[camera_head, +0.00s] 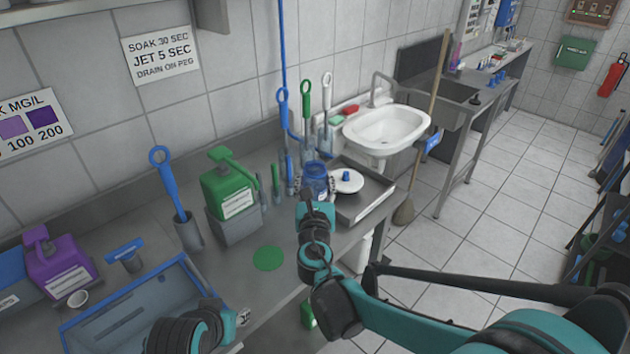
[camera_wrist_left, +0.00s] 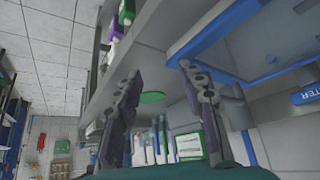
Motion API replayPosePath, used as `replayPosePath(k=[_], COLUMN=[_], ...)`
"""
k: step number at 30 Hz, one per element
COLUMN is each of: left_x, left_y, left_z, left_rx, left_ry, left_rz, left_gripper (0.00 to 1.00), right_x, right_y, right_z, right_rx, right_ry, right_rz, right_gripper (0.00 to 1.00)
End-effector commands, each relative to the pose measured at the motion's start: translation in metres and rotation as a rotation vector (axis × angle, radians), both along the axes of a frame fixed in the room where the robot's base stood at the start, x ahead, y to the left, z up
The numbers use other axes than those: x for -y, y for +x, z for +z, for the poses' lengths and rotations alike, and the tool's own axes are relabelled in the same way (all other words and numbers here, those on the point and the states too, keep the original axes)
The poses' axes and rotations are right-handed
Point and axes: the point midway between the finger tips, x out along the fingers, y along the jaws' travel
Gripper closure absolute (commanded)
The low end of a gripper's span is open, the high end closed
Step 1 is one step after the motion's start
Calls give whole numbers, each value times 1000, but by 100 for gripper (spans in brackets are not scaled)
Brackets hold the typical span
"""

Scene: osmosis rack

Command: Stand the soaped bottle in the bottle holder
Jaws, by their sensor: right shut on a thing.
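My right gripper (camera_head: 316,190) is shut on a blue see-through bottle (camera_head: 317,170), which looks roughly upright. The bottle is over the back of the counter, left of a white round plate with a blue knob (camera_head: 347,178). Whether its base touches anything is hidden by the gripper and arm. I cannot tell for sure which thing is the bottle holder. My left gripper (camera_wrist_left: 160,85) is open and empty in the left wrist view, its two fingers well apart. In the head view only my left wrist shows, at the bottom over the blue-rimmed basin.
A steel tray (camera_head: 366,208) lies under the white plate. Several brushes stand along the wall behind the bottle. A green jug (camera_head: 228,190) stands left of it. A green disc (camera_head: 268,258) lies on the clear counter. The blue-rimmed basin (camera_head: 95,318) is at lower left.

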Motion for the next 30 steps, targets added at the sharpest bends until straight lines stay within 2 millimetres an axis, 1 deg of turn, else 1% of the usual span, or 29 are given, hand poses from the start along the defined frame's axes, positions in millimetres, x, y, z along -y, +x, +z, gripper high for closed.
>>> replayPosePath(k=[8,19,30], left_x=[0,0,1], left_y=[0,0,-1], left_z=[-1,-17,-23], left_rx=[0,1,0], left_ry=[0,0,-4], left_rz=[0,0,1], left_gripper=[60,60,60], right_x=[0,0,0], right_y=[0,0,0], right_z=[-1,-21,-37], right_rx=[0,0,0], right_ry=[0,0,0], right_rz=[0,0,0], right_gripper=[78,78,78])
